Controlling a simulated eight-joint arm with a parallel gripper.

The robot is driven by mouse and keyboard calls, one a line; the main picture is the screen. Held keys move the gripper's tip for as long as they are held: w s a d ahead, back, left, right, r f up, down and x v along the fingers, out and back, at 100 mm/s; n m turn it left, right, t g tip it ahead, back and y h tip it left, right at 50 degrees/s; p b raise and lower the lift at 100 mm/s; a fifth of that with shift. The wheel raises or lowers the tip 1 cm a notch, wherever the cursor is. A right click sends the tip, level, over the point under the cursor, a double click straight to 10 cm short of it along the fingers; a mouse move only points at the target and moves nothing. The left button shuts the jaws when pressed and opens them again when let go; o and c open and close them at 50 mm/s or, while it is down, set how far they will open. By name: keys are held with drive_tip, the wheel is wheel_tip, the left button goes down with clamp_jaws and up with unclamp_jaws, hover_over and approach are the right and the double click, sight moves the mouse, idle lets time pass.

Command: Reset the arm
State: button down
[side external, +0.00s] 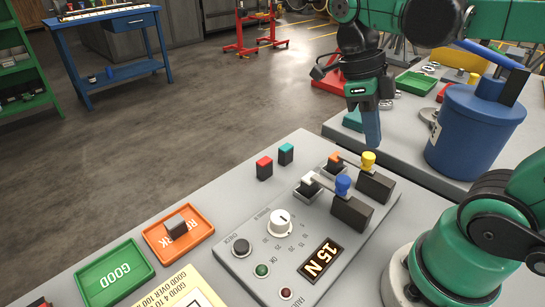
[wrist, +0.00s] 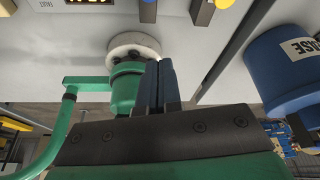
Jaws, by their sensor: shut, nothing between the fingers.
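My gripper (side external: 372,140) hangs fingers-down above the gap between the near table and the back right bench. Its blue fingers are shut and empty. In the wrist view the fingers (wrist: 160,75) lie side by side, with part of my own arm and base behind them. Nothing is seen touching the fingers.
A blue bucket (side external: 470,135) stands right of my gripper; it shows in the wrist view (wrist: 285,70). Yellow (side external: 368,160) and blue (side external: 343,184) knobs rise from the panel. A grey-topped block sits in the orange tray (side external: 163,249); the green tray (side external: 92,284) looks empty. Red (side external: 264,168) and teal (side external: 286,154) blocks stand nearby.

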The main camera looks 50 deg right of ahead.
drive_tip(key=w+a+f+n+t, duration=0.1)
drive_tip(key=w+n+t, duration=0.1)
drive_tip(key=n, duration=0.9)
drive_tip(key=w+a+f+n+t, duration=0.1)
drive_tip(key=n+t, duration=0.4)
drive_tip(key=n, duration=0.6)
drive_tip(key=w+a+f+n+t+y, duration=0.1)
drive_tip(key=w+n+t, duration=0.3)
drive_tip(key=n, duration=0.7)
drive_tip(key=shift+w+a+f, duration=0.4)
drive_tip(key=shift+w+f, duration=0.25)
drive_tip(key=shift+w, duration=0.1)
